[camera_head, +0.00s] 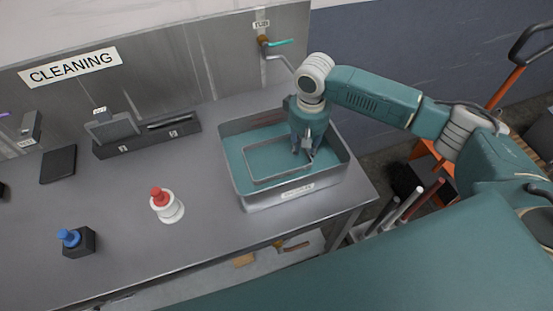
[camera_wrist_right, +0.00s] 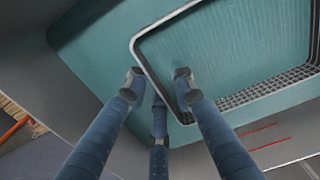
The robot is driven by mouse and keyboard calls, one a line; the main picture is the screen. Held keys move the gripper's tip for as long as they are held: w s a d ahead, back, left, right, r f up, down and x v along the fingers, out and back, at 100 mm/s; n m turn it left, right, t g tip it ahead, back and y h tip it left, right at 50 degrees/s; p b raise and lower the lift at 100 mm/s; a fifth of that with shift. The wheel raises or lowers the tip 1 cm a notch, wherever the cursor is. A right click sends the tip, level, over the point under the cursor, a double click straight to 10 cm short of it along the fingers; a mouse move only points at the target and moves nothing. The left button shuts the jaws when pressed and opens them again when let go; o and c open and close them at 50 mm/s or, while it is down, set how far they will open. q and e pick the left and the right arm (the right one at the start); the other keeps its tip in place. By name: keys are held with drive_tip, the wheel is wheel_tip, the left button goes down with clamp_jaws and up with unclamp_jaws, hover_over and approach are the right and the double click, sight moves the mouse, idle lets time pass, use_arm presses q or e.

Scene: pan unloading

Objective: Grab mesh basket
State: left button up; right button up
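The mesh basket (camera_head: 281,176) sits in the teal-filled metal tub (camera_head: 229,152) on the bench. Its grey rim and mesh wall also show in the right wrist view (camera_wrist_right: 262,91). My right gripper (camera_head: 306,150) reaches down into the tub at the basket's right end. In the right wrist view, its three fingers (camera_wrist_right: 158,92) are spread apart near a rim corner. One finger overlaps the basket's inside and the others appear outside the rim. I cannot tell whether any finger touches it. My left gripper is not in view.
A tap (camera_head: 277,52) stands behind the tub. A dark rack (camera_head: 147,136) lies by the back wall.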

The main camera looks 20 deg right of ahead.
drive_tip(key=shift+f, duration=0.3)
drive_tip(key=shift+c, duration=1.1)
clamp_jaws()
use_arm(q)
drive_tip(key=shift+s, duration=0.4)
use_arm(e)
drive_tip(key=shift+r, duration=0.1)
